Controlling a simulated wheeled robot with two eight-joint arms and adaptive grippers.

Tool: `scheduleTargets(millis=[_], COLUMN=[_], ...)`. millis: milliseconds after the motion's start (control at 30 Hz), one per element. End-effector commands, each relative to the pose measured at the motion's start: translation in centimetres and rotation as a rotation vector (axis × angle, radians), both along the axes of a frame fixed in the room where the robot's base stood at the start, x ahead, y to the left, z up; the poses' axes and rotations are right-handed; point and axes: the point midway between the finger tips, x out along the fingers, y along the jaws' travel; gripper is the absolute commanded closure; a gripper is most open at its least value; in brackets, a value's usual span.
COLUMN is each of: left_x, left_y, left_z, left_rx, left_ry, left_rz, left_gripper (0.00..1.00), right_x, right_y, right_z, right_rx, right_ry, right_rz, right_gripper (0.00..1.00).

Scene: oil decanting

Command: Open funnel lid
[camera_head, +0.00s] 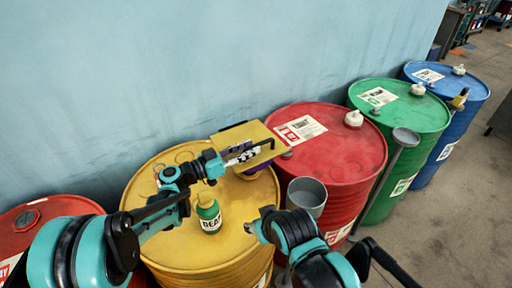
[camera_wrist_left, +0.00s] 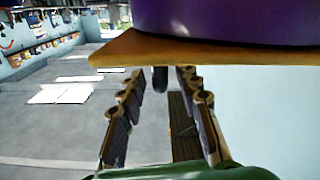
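A funnel with a yellow square lid (camera_head: 252,140) stands on the yellow drum (camera_head: 180,245). My left gripper (camera_head: 243,153) is at the lid's near left side. Its fingers (camera_wrist_left: 160,95) are apart, and a short dark piece (camera_wrist_left: 160,78) shows between their tips; contact cannot be told. My right arm's end (camera_head: 260,228) is over the drum's right front; its fingers cannot be made out.
A green bottle (camera_head: 209,215) stands on the yellow drum close to my left arm. A grey cup-shaped vessel (camera_head: 307,196) is at the red drum (camera_head: 325,155). A long grey pole with a disc (camera_head: 405,137) stands before the green drum (camera_head: 410,110). A wall is behind.

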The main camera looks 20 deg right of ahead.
Motion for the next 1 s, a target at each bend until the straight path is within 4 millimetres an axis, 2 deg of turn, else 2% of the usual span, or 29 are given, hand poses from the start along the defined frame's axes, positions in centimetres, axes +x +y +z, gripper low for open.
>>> scheduleTargets(millis=[100,200,500,533,633,1000], left_x=[0.2,0.4,0.4,0.4,0.4,0.5], left_y=[-1.7,-2.4,-2.7,-2.7,-2.7,-2.6], left_z=[-0.1,-0.1,0.0,0.0,0.0,0.4], left_rx=[0.0,0.0,0.0,0.0,0.0,-0.001], left_ry=[0.0,0.0,0.0,0.0,0.0,0.015], left_rz=[-0.002,0.0,0.001,0.001,0.001,0.003], left_gripper=[0.67,0.67,0.67,0.72,0.98,1.0], right_x=[0.0,0.0,0.0,0.0,0.0,0.0], right_y=[0.0,0.0,0.0,0.0,0.0,0.0], right_z=[-0.5,-0.6,-0.6,-0.6,-0.6,-0.4], right_rx=[0.0,0.0,0.0,0.0,0.0,0.0], right_ry=[0.0,0.0,0.0,0.0,0.0,0.0], right_rz=[0.0,0.0,0.0,0.0,0.0,0.0], right_gripper=[0.6,0.6,0.6,0.6,0.6,0.6])
